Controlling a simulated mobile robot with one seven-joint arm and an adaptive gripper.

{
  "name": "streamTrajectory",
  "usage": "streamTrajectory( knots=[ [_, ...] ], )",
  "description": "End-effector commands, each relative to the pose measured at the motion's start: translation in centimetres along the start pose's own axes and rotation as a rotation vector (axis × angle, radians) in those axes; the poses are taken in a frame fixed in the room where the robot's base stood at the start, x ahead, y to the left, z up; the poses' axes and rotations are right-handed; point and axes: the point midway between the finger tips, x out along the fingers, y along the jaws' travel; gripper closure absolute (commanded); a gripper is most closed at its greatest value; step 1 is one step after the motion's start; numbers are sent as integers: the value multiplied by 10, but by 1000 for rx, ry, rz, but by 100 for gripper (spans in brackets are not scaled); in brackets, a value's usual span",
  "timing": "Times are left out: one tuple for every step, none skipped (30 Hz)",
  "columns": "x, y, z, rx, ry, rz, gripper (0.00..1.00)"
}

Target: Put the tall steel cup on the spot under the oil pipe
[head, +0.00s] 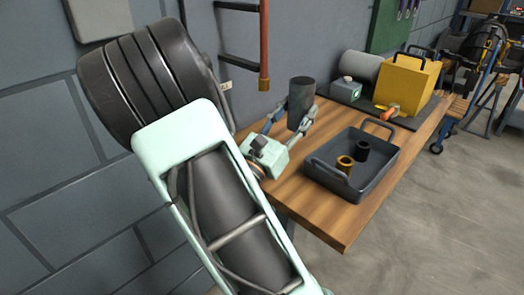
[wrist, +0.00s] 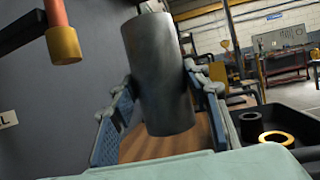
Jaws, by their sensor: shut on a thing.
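The tall steel cup (head: 301,103) is a dark grey cylinder, roughly upright in the head view. My gripper (head: 296,116) is shut around its sides, and the cup appears held above the bench. In the wrist view the cup (wrist: 158,75) stands between the two blue finger pads of my gripper (wrist: 157,105). The oil pipe (head: 264,45) is a copper-red vertical pipe with a brass end, to the left of the cup. Its brass end (wrist: 63,45) shows at upper left in the wrist view. I cannot make out the spot under the pipe.
A grey tray (head: 325,180) on the wooden bench (head: 340,232) holds a brass ring-like cup (head: 345,164) and a dark one (head: 362,150). A yellow box (head: 407,83) and a grey cylinder (head: 361,66) stand farther back. A grey wall (head: 50,170) borders the bench's left side.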

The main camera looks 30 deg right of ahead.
Motion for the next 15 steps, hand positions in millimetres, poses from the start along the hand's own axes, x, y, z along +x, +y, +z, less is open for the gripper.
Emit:
streamTrajectory(
  knots=[
    [-10, 13, -7, 2, -2, 4, 88],
    [-16, 20, -8, 3, -2, 5, 88],
    [-22, 28, -10, 3, -3, 3, 88],
    [-26, 34, -12, 3, -3, 3, 88],
    [-32, 40, -14, 3, -2, 3, 88],
    [-38, 45, -23, -2, -2, 3, 88],
    [-42, 48, -28, -2, -2, 1, 88],
    [-47, 52, -32, -3, -2, 2, 88],
    [-51, 57, -36, -2, -2, 1, 88],
    [-54, 60, -39, -1, -2, 1, 88],
    [-57, 62, -41, -2, -2, 1, 88],
    [-60, 65, -44, -1, -1, 0, 88],
    [-62, 66, -45, 0, -1, -1, 88],
    [-63, 68, -46, 0, -1, -1, 88],
    [-64, 69, -47, 0, -1, -2, 88]
  ],
)
